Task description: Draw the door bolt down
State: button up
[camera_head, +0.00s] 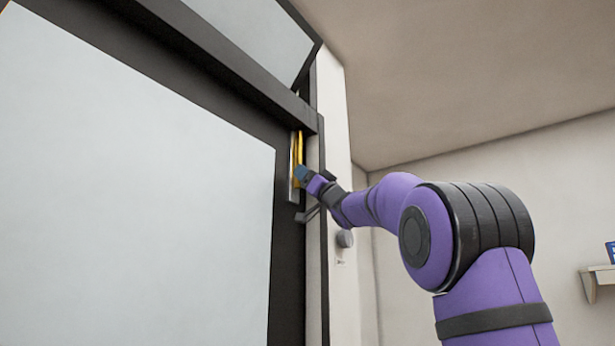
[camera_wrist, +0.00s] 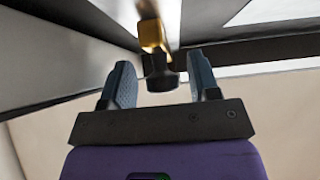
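The door bolt (camera_head: 297,150) is a narrow gold strip on the dark door frame, high at the door's right edge in the head view. In the wrist view the gold bolt (camera_wrist: 152,35) ends in a dark knob (camera_wrist: 161,82). My gripper (camera_head: 303,177) is up at the lower part of the bolt in the head view. In the wrist view my gripper (camera_wrist: 161,70) is open, with one blue-grey finger on each side of the knob. Gaps show between the knob and both fingers. In the head view my gripper covers part of the bolt.
The door (camera_head: 130,170) has a large pale panel in a dark frame and fills the left. A dark handle (camera_head: 308,213) and a round grey knob (camera_head: 345,238) are below my gripper. A small shelf (camera_head: 598,280) is on the far right wall.

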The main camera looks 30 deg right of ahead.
jog(key=v, duration=1.1)
dwell(0.5)
